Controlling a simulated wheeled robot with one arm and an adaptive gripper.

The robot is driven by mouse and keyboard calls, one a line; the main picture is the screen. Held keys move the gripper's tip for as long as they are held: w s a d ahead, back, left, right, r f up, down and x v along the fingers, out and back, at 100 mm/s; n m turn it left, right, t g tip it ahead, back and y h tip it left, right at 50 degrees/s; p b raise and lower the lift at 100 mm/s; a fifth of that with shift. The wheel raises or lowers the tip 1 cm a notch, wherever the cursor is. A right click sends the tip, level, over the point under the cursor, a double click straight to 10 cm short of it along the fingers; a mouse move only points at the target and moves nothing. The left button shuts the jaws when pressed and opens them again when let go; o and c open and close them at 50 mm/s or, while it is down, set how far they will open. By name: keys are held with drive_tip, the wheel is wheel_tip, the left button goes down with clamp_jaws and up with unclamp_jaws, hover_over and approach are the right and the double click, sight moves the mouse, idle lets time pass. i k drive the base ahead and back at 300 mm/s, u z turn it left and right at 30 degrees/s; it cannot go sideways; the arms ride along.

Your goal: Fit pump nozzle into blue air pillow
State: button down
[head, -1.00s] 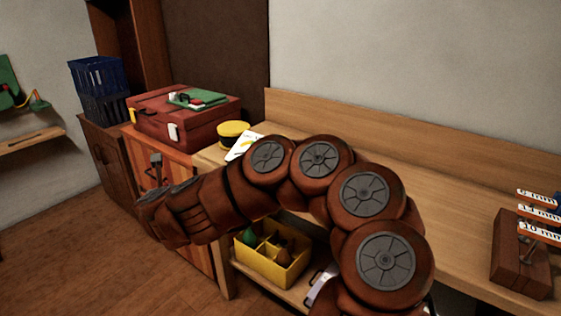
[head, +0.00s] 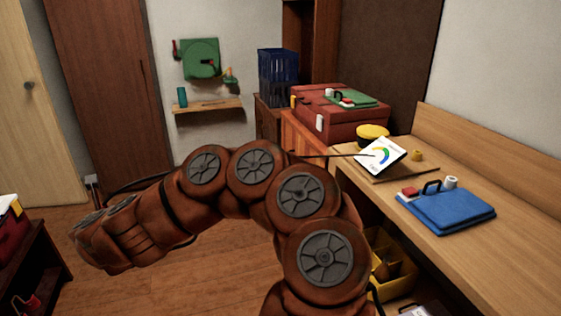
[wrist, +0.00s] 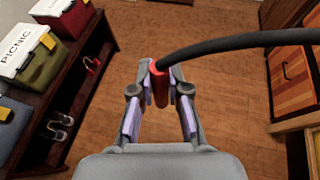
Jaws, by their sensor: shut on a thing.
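My gripper (wrist: 162,92) is shut on the red pump nozzle (wrist: 159,80) in the wrist view. A thick black hose (wrist: 235,42) runs from the nozzle to the right. The nozzle is held over open floor. The blue air pillow (head: 450,210) lies flat on the wooden bench at the right in the head view. A small red piece (head: 409,192), a black loop and a white cylinder sit along its back edge. The nozzle is well apart from the pillow. My gripper cannot be made out in the head view, where my arm reaches left.
A white gauge panel (head: 381,155) with a coloured arc stands on the bench (head: 510,250) behind the pillow. A red case (head: 340,118) bears a green pillow. In the wrist view, a dark shelf (wrist: 75,75) with picnic boxes stands left and cabinets right; floor lies between.

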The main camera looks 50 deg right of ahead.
sight(450, 185)
drive_tip(key=u, duration=0.25)
drive_tip(key=i, duration=1.4)
drive_tip(key=z, duration=3.55)
